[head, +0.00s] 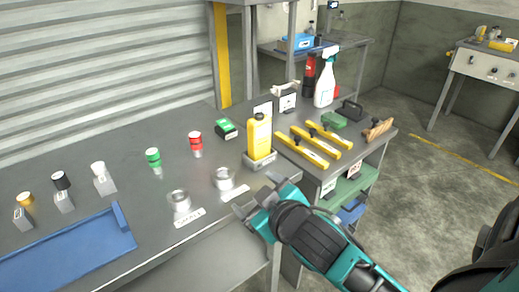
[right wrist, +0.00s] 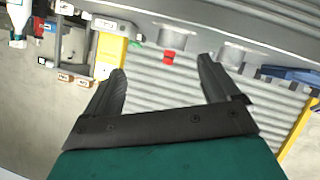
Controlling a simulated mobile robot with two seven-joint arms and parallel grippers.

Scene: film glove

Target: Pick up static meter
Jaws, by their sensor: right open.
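No thing in view can be told for certain as the static meter. A small green and black box (head: 227,128) lies on the grey bench left of the yellow bottle and may be it. My right gripper (head: 257,198) is open and empty over the bench's front edge, in front of the yellow bottle and to the lower right of the box. Its two spread fingers (right wrist: 162,66) also show in the right wrist view with nothing between them. My left gripper is not in view.
A yellow bottle (head: 259,138) stands in a grey holder. Yellow bars (head: 322,138), a white spray bottle (head: 325,82) and a wooden brush (head: 378,129) are to the right. Metal cups (head: 224,178), small capped bottles (head: 153,157) and a blue tray (head: 70,258) are to the left.

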